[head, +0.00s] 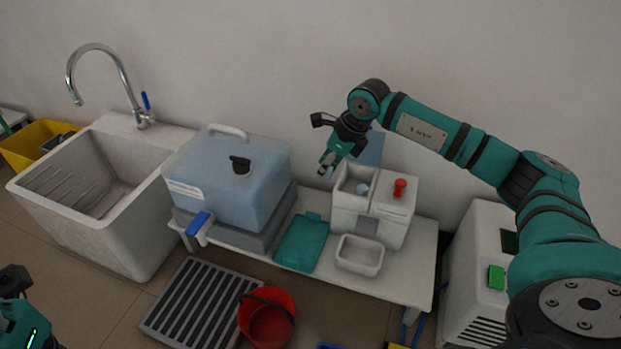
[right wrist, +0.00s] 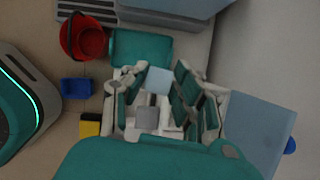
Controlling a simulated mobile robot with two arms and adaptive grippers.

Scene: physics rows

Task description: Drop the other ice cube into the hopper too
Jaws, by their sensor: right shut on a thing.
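My right gripper (head: 326,168) is above the left edge of a white machine's open hopper (head: 347,184). In the right wrist view my right gripper (right wrist: 160,84) is shut on a pale blue ice cube (right wrist: 158,80). In the head view this cube is hard to make out between the fingers. Another pale blue ice cube (head: 363,188) shows inside the hopper. Part of my left arm shows at the bottom left edge of the head view, and its fingertips are cut off.
The machine has a red knob (head: 399,187), with a white tray (head: 360,255) before it. A teal lid or board (head: 302,243) and a blue water container (head: 228,180) stand to its left on the white table (head: 400,286). A red bucket (head: 266,318) is on the floor.

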